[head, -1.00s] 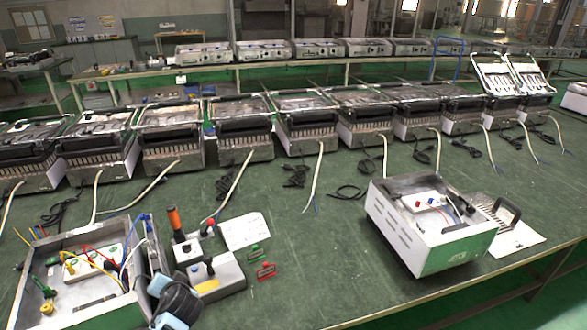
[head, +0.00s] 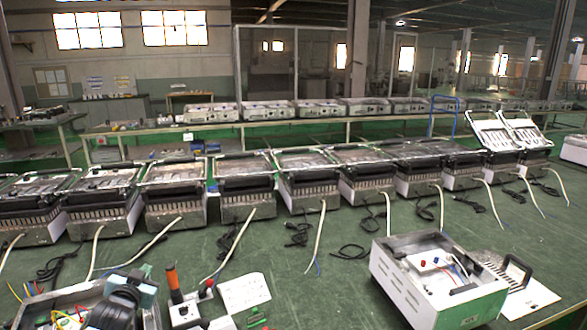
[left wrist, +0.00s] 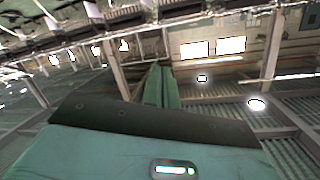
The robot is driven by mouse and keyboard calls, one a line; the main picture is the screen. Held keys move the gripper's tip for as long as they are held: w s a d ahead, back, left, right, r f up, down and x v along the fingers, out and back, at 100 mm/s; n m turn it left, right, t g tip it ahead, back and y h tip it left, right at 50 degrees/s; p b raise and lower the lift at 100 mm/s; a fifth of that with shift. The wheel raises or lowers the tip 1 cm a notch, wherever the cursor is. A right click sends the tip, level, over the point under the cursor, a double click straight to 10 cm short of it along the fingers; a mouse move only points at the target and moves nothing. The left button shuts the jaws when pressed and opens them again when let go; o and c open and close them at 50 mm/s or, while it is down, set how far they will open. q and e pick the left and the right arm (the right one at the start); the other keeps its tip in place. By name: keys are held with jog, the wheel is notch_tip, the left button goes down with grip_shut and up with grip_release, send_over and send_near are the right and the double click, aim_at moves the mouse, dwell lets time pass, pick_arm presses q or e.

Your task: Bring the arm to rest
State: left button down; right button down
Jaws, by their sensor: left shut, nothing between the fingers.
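My left gripper (head: 140,287) shows at the lower left of the head view, with light blue and dark parts. It is in front of the open metal housing (head: 33,308) with coloured wires and hides part of it. In the left wrist view its two teal fingers (left wrist: 162,86) lie together, shut and empty, against the hall's roof and windows. My right gripper is not in view.
A second open housing (head: 437,292) stands at the right beside a plate with a handle (head: 515,280). A control box with an orange-handled tool (head: 174,283) and a white sheet (head: 244,291) are right of my gripper. A row of grills (head: 246,185) lines the table behind.

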pick_arm(q)
jog(key=s+d+f+g+h, duration=0.1)
jog(key=s+d+f+h, duration=0.1)
jog(key=s+d+f, duration=0.55)
jog(key=s+d+f+g+h, duration=0.15)
jog(key=s+d+f, duration=0.25)
jog(key=s+f, duration=0.7)
jog(key=s+d+f+g, duration=0.1)
jog(key=s+d+f, duration=0.1)
jog(key=s, duration=0.6)
jog(key=s+d+f+g, duration=0.1)
jog(key=s+d+f, duration=0.1)
jog(key=s, duration=0.7)
jog(key=s+d+f+g, duration=0.1)
jog(key=s+d+f, duration=0.1)
jog(key=s, duration=0.6)
jog(key=shift+s+d+n+h, duration=0.15)
jog(key=shift+d+n+h, duration=0.25)
jog(key=shift+d, duration=0.45)
jog(key=shift+f+g, duration=0.15)
jog(key=shift+g, duration=0.1)
